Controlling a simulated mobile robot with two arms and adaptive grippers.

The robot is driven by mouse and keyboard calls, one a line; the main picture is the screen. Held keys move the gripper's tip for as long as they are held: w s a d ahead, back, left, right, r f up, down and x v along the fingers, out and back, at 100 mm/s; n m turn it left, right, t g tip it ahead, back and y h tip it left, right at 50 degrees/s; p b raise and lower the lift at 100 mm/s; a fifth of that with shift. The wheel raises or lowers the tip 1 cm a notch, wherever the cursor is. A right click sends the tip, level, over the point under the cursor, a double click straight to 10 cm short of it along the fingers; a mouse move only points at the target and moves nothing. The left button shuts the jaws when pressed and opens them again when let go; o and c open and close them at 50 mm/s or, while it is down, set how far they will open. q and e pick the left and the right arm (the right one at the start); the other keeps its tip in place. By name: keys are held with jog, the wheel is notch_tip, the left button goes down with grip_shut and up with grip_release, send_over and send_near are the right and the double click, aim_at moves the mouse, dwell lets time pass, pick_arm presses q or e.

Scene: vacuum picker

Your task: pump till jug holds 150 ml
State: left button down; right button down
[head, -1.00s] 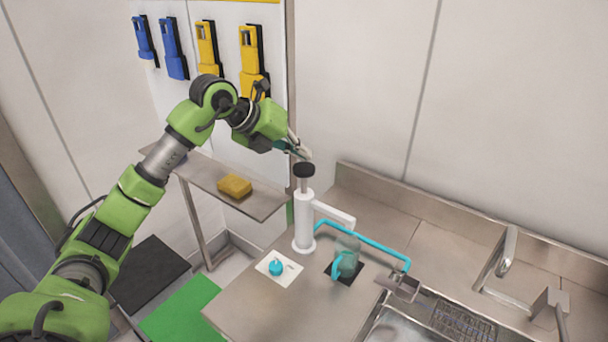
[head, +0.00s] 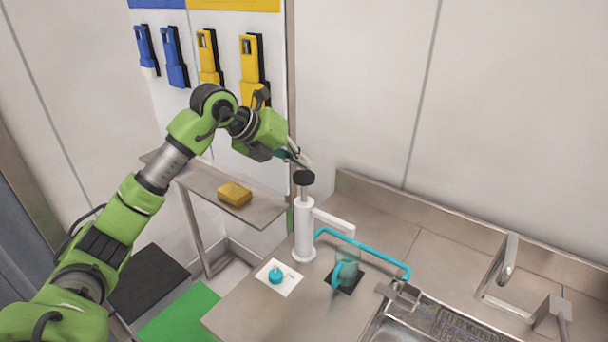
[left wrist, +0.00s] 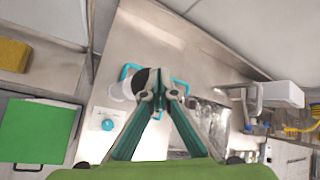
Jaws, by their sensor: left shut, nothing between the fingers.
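The white hand pump (head: 304,232) stands upright on the steel counter, its black knob (head: 304,178) raised on a short length of bare rod. The clear jug (head: 348,266) with a teal handle stands on a dark square pad (head: 350,285) beside the pump, below the spout (head: 333,222). I cannot read its level. My left gripper (head: 303,163) is shut and empty, its fingertips just above or touching the knob. In the left wrist view the closed fingertips (left wrist: 160,92) partly cover the knob (left wrist: 140,82). My right gripper is not in view.
A teal knob (head: 276,276) on a white plate sits left of the pump. A teal pipe (head: 365,243) runs right to a sink with a tap (head: 508,260). A yellow sponge (head: 235,194) lies on a side shelf. Blue and yellow holders hang on the wall.

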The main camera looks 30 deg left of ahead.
aim_at(297, 178)
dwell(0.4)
pick_arm(q)
jog(key=shift+f+b, duration=0.35)
jog(key=shift+f, duration=0.05)
jog(key=shift+s+f+b, duration=0.1)
jog(key=shift+f+b, duration=1.6)
jog(key=shift+f, duration=0.6)
dwell(1.5)
dwell(0.3)
jog(key=shift+r+p, duration=1.95)
jog(key=shift+r, duration=0.7)
notch_tip(297, 178, up, 5)
jog(key=p, duration=0.4)
jog(key=shift+r, duration=0.1)
